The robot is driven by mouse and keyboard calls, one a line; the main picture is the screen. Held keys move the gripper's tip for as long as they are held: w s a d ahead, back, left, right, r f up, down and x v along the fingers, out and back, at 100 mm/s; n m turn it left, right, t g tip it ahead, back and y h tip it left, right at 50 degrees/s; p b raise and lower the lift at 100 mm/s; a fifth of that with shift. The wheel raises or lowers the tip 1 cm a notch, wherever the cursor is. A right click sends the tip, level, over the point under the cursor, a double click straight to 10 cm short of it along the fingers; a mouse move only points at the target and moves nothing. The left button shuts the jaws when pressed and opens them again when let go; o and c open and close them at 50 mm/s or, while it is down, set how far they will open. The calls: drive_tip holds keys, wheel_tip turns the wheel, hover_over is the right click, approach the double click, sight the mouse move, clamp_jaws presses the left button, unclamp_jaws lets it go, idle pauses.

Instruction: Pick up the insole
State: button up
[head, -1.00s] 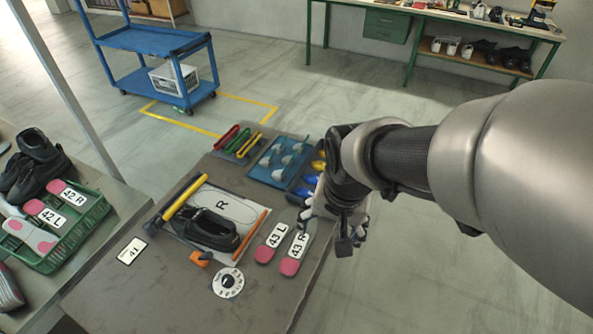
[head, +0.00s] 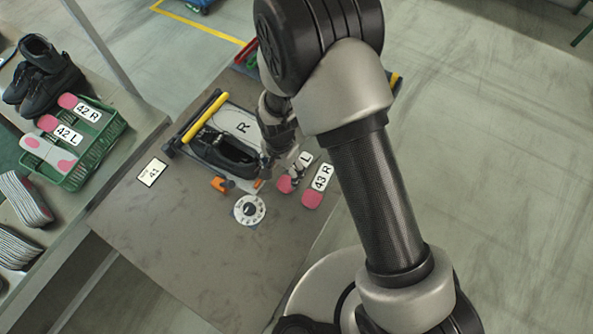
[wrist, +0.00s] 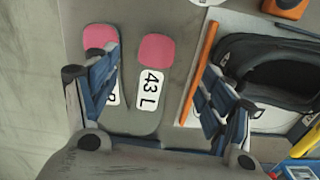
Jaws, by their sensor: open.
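Two flat grey insoles with pink heel ends lie side by side on the grey table. The insole labelled 43 R (head: 312,199) is plain in the head view; in the wrist view its pink end (wrist: 100,37) shows and its label is mostly behind a finger. The insole labelled 43 L (head: 285,185) is partly covered by my gripper (head: 284,163) in the head view. In the wrist view my gripper (wrist: 158,85) is open and empty, with the 43 L insole (wrist: 156,49) between its fingers, seen from above. Contact with it cannot be told.
Close beside the 43 L insole are an orange stick (wrist: 199,73) and a black shoe (wrist: 270,70) on a board. A round dial card (head: 249,210) and a 41 card (head: 151,172) lie nearby. A green crate (head: 75,178) holds 42-labelled insoles. The table's front is clear.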

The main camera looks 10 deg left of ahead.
sight(285, 185)
drive_tip(key=f+b, duration=0.1)
drive_tip(key=f, duration=0.4)
drive_tip(key=f+b, duration=0.1)
drive_tip(key=f, duration=0.4)
drive_tip(key=shift+w+d+f, duration=0.15)
drive_tip(key=shift+w+f, duration=0.05)
drive_tip(key=shift+f, duration=0.05)
drive_tip(key=c, duration=1.1)
drive_tip(key=shift+o, duration=0.2)
drive_tip(key=shift+r, duration=0.15)
